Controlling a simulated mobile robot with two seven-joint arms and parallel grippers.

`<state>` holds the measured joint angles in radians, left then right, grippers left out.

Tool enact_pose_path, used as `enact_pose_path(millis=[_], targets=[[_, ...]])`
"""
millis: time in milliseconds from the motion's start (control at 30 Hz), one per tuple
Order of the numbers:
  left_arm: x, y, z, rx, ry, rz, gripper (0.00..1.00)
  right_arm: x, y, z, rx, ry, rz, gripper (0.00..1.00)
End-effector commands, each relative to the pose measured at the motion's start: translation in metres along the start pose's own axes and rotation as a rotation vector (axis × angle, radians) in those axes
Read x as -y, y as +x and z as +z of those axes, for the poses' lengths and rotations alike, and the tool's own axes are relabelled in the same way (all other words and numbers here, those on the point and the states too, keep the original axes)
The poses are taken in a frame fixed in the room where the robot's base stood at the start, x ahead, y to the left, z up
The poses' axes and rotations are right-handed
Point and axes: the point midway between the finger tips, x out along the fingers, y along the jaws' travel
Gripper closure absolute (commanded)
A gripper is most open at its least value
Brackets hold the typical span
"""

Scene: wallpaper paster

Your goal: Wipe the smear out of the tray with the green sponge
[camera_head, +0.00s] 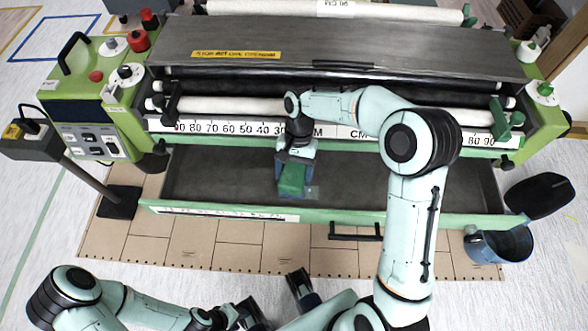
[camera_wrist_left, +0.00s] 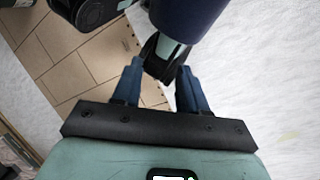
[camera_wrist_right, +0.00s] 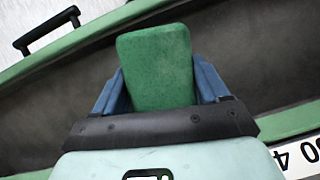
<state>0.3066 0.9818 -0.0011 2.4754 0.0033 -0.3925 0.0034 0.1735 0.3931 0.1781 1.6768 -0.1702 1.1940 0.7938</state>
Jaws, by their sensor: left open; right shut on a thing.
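The green sponge (camera_head: 291,180) is between the fingers of my right gripper (camera_head: 294,172), over the dark floor of the long tray (camera_head: 220,180). In the right wrist view the sponge (camera_wrist_right: 155,65) sits between both blue fingers (camera_wrist_right: 160,84). It is low in the tray; I cannot tell whether it touches the floor. A faint pale patch, seemingly the smear (camera_head: 312,192), shows just right of the sponge; the gripper may hide part of it. My left gripper (camera_head: 275,296) is open and empty in front of the tray, and its spread fingers (camera_wrist_left: 158,78) show in the left wrist view.
The pasting machine (camera_head: 340,50) with its rollers and number scale stands behind the tray. The tray's green front wall has a black handle (camera_head: 355,237). A blue-grey bucket (camera_head: 502,245) stands at the right, and a black post base (camera_head: 118,202) at the left.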

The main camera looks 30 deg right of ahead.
Motion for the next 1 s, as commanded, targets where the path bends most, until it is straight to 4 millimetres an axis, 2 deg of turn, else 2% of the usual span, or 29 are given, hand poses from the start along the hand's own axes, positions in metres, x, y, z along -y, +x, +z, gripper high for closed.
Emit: enact_pose_path(millis=[233, 800, 1000], targets=[[-0.001, -0.003, 0.002, 0.005, 0.0, -0.001, 0.57, 0.0, 0.002, 0.004, 0.003, -0.001, 0.001, 0.58], [0.003, 0.02, -0.013, -0.035, 0.003, 0.007, 0.57, 0.0, 0.057, -0.019, 0.004, -0.002, 0.001, 0.58], [0.003, 0.021, -0.014, -0.039, 0.004, 0.008, 0.57, 0.0, 0.062, -0.022, 0.003, -0.001, 0.0, 0.58]])
